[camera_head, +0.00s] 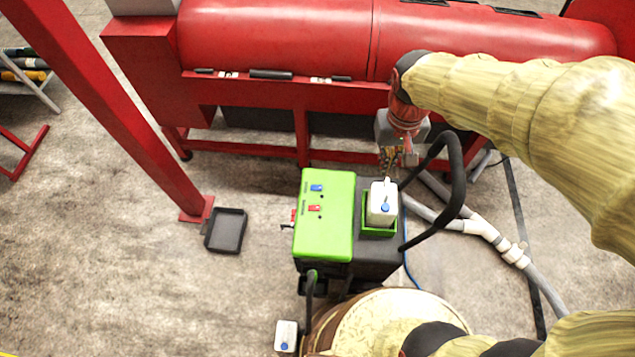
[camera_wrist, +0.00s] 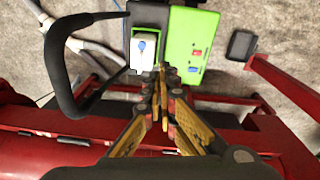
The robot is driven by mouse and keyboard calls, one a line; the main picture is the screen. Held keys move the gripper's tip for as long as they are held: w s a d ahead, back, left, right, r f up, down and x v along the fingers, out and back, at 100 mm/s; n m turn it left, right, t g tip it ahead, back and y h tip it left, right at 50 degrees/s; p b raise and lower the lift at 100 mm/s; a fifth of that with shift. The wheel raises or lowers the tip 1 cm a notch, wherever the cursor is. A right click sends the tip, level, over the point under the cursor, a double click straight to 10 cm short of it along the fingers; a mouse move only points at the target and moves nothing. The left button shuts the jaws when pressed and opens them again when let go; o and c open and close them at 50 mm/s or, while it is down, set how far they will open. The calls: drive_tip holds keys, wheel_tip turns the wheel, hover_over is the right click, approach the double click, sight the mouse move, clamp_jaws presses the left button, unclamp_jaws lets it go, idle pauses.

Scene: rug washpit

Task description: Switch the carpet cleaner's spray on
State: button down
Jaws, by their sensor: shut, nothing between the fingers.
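The carpet cleaner has a bright green top panel (camera_head: 325,235) and a black body, standing on the floor; the panel also shows in the wrist view (camera_wrist: 188,30). On the panel are a blue switch (camera_head: 316,188) and a red switch (camera_head: 315,208), each with faint marks too small to read. Both switches show in the wrist view, red (camera_wrist: 197,52) and blue (camera_wrist: 193,70). My gripper (camera_head: 389,162) is shut and empty, beyond the cleaner's far right corner, apart from the switches. In the wrist view its fingertips (camera_wrist: 160,70) appear beside the panel's edge.
A white bottle (camera_head: 383,203) with a blue cap sits in a green holder beside the panel. A red machine (camera_head: 270,40) stands behind, a red post (camera_head: 110,105) at left. A black tray (camera_head: 226,231) lies on the floor.

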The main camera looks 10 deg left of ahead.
drive_tip(key=w+a+f+g, duration=0.1)
drive_tip(key=w+a+f, duration=0.25)
drive_tip(key=f, duration=0.25)
drive_tip(key=w+a+f, duration=0.3)
drive_tip(key=a+f, duration=0.1)
drive_tip(key=f, duration=0.2)
drive_tip(key=m+h, duration=0.1)
drive_tip(key=m, duration=0.1)
hover_over(318, 187)
drive_tip(key=a, duration=0.2)
wheel_tip(318, 187, down, 22)
drive_tip(key=shift+s+f, duration=0.15)
drive_tip(key=shift+f, duration=0.05)
drive_tip(key=shift+a, duration=0.1)
drive_tip(key=f+b, duration=0.1)
drive_tip(key=f, duration=0.3)
drive_tip(key=d+f+b, duration=0.1)
drive_tip(key=f, duration=0.4)
drive_tip(key=d+f+b, duration=0.1)
drive_tip(key=f, duration=0.3)
drive_tip(key=shift+f+b, duration=0.4)
